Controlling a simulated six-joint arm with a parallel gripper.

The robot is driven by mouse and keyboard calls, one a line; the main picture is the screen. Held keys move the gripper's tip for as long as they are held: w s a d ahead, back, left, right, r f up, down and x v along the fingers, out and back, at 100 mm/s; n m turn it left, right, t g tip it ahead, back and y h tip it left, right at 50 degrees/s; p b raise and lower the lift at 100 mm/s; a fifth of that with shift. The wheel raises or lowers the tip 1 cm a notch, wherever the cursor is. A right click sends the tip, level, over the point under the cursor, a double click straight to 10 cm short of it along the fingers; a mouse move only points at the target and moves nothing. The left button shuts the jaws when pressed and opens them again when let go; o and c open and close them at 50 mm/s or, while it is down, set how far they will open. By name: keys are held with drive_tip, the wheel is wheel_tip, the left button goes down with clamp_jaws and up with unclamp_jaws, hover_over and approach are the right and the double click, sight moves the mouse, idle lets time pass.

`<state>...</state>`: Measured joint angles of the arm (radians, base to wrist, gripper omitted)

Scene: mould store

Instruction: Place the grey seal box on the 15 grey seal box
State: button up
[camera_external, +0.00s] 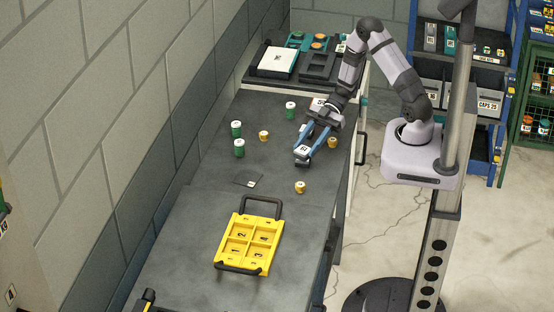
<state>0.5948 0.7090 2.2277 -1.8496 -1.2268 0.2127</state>
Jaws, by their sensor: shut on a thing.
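My gripper (303,153), with blue fingers, reaches down over the dark bench from the arm at the upper right. It is shut on a small grey seal box (303,149) with a white label on top; the mark looks like 15 but is too small to be sure. The fingers hide its sides, and I cannot tell whether it touches the bench or another box under it.
Green-and-white jars (239,148) stand left of my gripper, with small yellow-orange pots (300,187) around it. A yellow numbered tray (226,242) lies in front. Black trays (318,66) sit at the back.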

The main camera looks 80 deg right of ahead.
drive_tip(key=shift+f, duration=0.15)
drive_tip(key=o, duration=1)
